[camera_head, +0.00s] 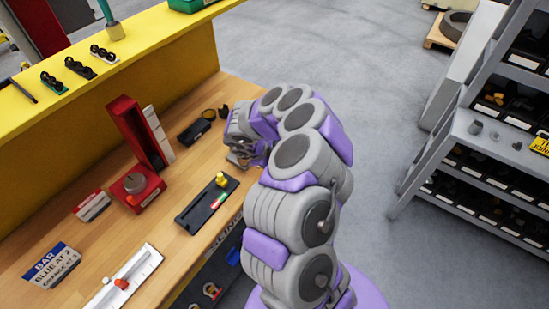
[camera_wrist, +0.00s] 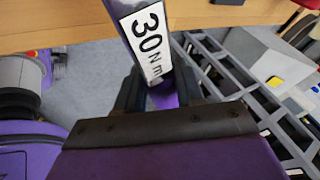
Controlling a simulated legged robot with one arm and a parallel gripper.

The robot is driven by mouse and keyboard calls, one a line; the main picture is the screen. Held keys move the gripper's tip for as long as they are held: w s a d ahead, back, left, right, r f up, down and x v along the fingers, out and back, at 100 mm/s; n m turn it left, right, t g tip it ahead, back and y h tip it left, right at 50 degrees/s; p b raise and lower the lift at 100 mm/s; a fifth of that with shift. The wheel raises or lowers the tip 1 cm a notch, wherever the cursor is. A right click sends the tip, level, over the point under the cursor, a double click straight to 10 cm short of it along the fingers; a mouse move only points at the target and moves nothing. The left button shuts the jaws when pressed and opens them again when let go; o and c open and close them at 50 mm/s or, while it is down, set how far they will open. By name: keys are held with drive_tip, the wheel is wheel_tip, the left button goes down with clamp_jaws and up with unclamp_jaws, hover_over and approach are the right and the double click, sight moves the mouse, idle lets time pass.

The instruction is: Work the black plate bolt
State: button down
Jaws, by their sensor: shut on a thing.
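The black plate (camera_head: 207,205) lies on the wooden bench, with a yellow knob (camera_head: 221,181) near its far end and small green and red marks beside it. My gripper (camera_head: 240,155) is beyond the plate, to the upper right of the knob and apart from it, near the bench's right edge. In the wrist view my gripper (camera_wrist: 158,74) is shut on a purple bar with a white label reading "30 Nm" (camera_wrist: 147,42). The bar's far end runs out of the picture. My own wrist hides most of the grip in the head view.
A white plate with a red knob (camera_head: 121,284) lies nearer on the bench. A red stand (camera_head: 138,135) and a red block with a grey dial (camera_head: 138,186) are to the left. A yellow ledge (camera_head: 140,40) runs behind. Shelves (camera_head: 490,130) stand right, across clear floor.

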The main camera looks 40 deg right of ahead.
drive_tip(key=shift+s+a+m, duration=0.2)
drive_tip(key=shift+a+m, duration=0.05)
drive_tip(key=shift+m, duration=0.05)
idle(0.4)
drive_tip(key=shift+s+a+m+g+p, duration=0.3)
drive_tip(key=shift+s+a+m+g, duration=0.25)
drive_tip(key=shift+a+m+g, duration=0.35)
drive_tip(key=shift+s+a+m+g+y, duration=0.2)
drive_tip(key=shift+a+m, duration=0.25)
drive_tip(key=shift+m, duration=0.15)
drive_tip(key=shift+s+a+m+g+y, duration=0.1)
drive_tip(key=shift+s+a+m+y, duration=0.1)
drive_tip(key=shift+a+m, duration=0.35)
drive_tip(key=shift+a+m, duration=0.1)
drive_tip(key=shift+m, duration=0.15)
